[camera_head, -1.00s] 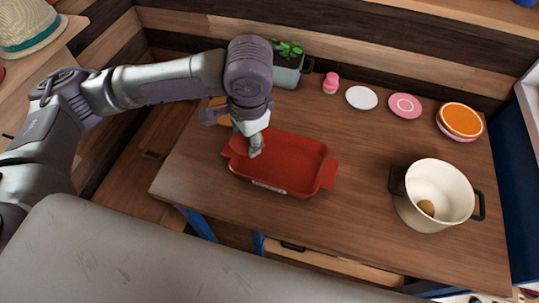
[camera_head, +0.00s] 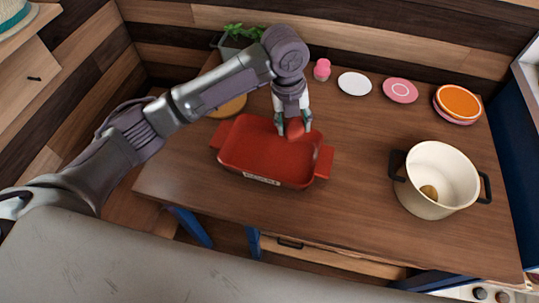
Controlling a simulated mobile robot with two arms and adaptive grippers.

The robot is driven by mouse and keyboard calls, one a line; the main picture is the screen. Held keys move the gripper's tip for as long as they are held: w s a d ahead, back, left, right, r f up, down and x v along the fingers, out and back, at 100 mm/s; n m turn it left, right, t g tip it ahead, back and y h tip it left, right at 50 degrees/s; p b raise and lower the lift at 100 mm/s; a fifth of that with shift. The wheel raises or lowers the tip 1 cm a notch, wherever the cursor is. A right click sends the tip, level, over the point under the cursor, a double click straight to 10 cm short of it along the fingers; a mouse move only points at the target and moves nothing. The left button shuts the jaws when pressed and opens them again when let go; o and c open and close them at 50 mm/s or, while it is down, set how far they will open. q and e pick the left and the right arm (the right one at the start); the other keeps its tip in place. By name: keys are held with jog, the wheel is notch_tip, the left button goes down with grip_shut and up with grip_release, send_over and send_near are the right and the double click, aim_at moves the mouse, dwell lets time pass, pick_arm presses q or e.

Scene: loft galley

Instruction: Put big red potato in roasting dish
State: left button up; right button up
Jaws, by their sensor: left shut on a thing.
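The red roasting dish (camera_head: 262,165) sits on the wooden counter, left of the middle. My left gripper (camera_head: 293,127) is over the dish's back right part, pointing down. It is shut on a red roundish thing, the big red potato (camera_head: 295,130), which shows between its fingers. The potato is at or just above the back right edge of the dish; I cannot tell whether it touches the dish. My right gripper is not in view.
A cream pot (camera_head: 437,179) with a brown potato (camera_head: 429,192) inside stands at the right. Plates, including a white one (camera_head: 355,83), a pink one (camera_head: 400,90) and an orange one (camera_head: 458,102), line the back near a pink shaker (camera_head: 322,69). A planter (camera_head: 238,43) stands at the back left. The counter between dish and pot is clear.

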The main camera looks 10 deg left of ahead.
pick_arm(q)
jog(key=p, duration=0.2)
send_over(252, 151)
jog(key=f, duration=0.7)
jog(key=shift+s+a, duration=0.15)
jog(key=shift+a, duration=0.05)
notch_tip(252, 151, down, 4)
jog(key=shift+a+r, duration=0.1)
jog(key=shift+r, duration=0.15)
jog(key=shift+f, duration=0.3)
jog(key=shift+f, duration=0.15)
jog(key=o, duration=1.2)
jog(key=r, duration=0.4)
jog(key=a+r, duration=0.1)
jog(key=r, duration=0.7)
jog(key=shift+s+a+r, duration=0.15)
jog(key=shift+s+a, duration=0.1)
jog(key=shift+a, duration=0.1)
